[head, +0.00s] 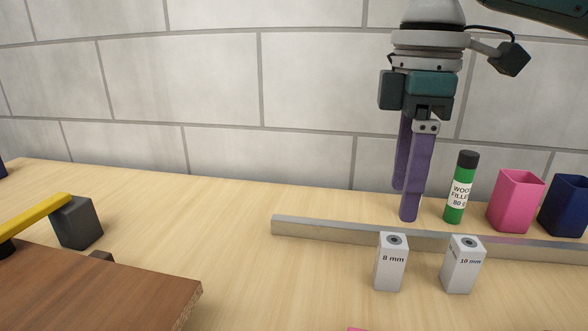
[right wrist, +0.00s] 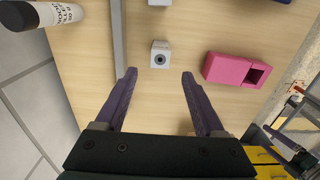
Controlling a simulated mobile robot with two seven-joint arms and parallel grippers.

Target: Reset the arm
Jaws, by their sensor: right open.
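My right gripper (head: 404,205) hangs down in the head view, its two purple fingers pointing at the table near the metal strip. In the right wrist view its fingers (right wrist: 159,75) are spread apart with nothing between them. A small white block with a round hole (right wrist: 160,54) lies beyond the fingertips, apart from them. In the head view two white blocks stand in front of the strip, one marked 8 mm (head: 391,262) and one marked 10 mm (head: 462,265). My left gripper is not in view.
A long metal strip (head: 330,231) lies across the table. Behind it stand a green wood filler bottle (head: 455,200), a pink cup (head: 514,208) and a dark blue cup (head: 566,212). A brown board (head: 100,290) and a yellow-handled tool (head: 40,218) are at left. The middle is clear.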

